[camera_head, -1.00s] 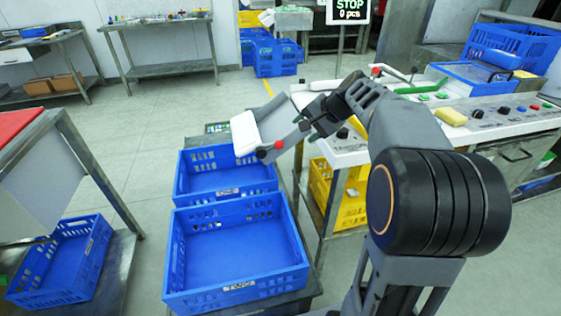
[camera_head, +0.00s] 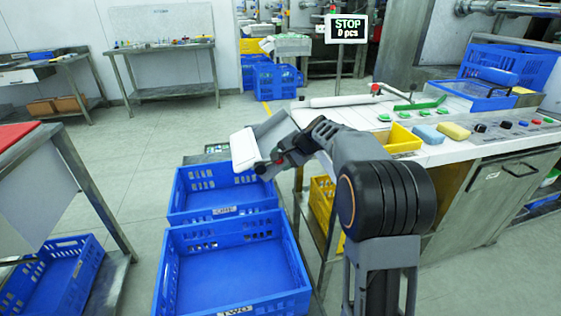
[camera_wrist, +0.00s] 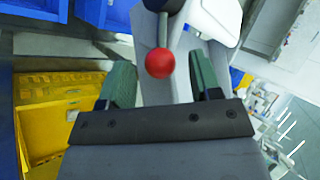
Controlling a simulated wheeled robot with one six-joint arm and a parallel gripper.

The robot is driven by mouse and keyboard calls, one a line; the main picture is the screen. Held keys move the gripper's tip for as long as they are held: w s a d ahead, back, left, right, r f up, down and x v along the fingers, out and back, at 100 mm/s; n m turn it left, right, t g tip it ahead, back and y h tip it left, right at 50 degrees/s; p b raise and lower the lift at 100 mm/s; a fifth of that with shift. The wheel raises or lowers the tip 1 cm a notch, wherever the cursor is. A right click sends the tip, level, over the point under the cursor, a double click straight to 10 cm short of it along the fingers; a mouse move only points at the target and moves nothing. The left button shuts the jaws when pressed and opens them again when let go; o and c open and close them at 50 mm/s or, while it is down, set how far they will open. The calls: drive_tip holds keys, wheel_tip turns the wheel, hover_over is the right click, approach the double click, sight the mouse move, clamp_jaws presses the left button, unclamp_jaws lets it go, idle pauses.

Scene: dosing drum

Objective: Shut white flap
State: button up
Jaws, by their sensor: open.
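The white flap (camera_head: 243,149) hangs tilted at the end of a grey chute (camera_head: 272,130), over the far blue crate (camera_head: 225,190). A lever with a red ball knob (camera_wrist: 160,63) is beside the chute. My gripper (camera_wrist: 162,80) is open. In the wrist view its green fingers stand on either side of the knob, with gaps visible. In the head view my gripper (camera_head: 272,164) is at the chute's near side and partly hides the knob. Part of a white panel at the top of the wrist view may be the flap; I cannot tell.
A second blue crate (camera_head: 235,270) stands nearer. A white bench (camera_head: 470,145) at right carries a yellow bin (camera_head: 402,139), sponges and buttons. A sign (camera_head: 347,29) reads STOP, 0 pcs. A red-topped table (camera_head: 18,135) is at left. The floor between is clear.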

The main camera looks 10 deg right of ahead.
drive_tip(key=shift+w+a+f, duration=0.25)
drive_tip(key=shift+f, duration=0.05)
drive_tip(key=shift+c, duration=0.3)
clamp_jaws()
